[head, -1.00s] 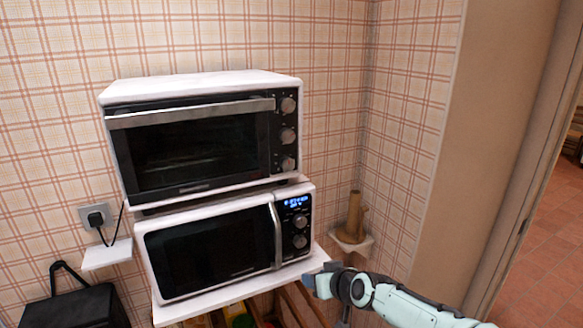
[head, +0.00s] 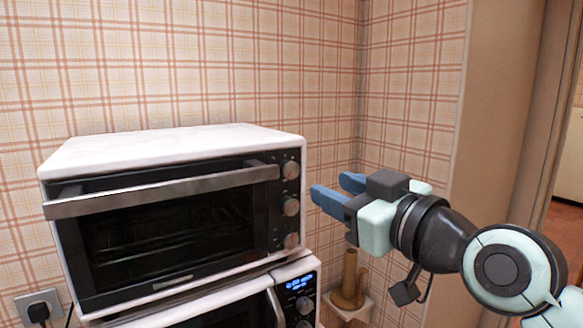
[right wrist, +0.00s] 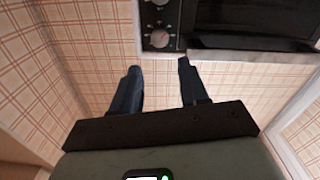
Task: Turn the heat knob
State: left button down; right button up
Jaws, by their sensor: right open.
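A white toaster oven (head: 170,150) stands at the left, with a column of three round knobs on the right of its front: a top knob (head: 291,170), a middle knob (head: 291,205) and a bottom knob (head: 291,240). I cannot tell from labels which is the heat knob. My right gripper (head: 332,188) is open and empty, just right of the knobs, its blue fingers pointing left toward them. In the right wrist view, one oven knob (right wrist: 159,38) shows ahead between the open fingers (right wrist: 158,80), apart from them. My left gripper is out of view.
A microwave (head: 215,310) with its own knobs (head: 304,305) and a lit display sits under the oven. A wooden object (head: 348,280) stands on a small corner shelf below my gripper. Plaid walls meet behind it. A plug (head: 38,312) is at lower left.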

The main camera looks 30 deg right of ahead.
aim_at(292, 170)
jog(key=w+p, duration=0.1)
jog(key=w, duration=0.2)
jog(key=w+p, duration=0.1)
jog(key=w, duration=0.3)
jog(key=w+p, duration=0.1)
jog(key=w, duration=0.2)
jog(key=shift+w+a+r, duration=0.1)
jog(key=shift+w+a, duration=0.05)
jog(key=shift+a, duration=0.15)
jog(key=shift+w+a+p, duration=0.1)
jog(key=shift+w+p, duration=0.2)
jog(key=shift+w, duration=0.35)
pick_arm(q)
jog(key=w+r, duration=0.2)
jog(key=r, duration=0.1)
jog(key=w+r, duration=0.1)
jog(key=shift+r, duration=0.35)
pick_arm(e)
jog(key=shift+s, duration=0.1)
jog(key=c, duration=0.8)
jog(key=shift+o, duration=0.2)
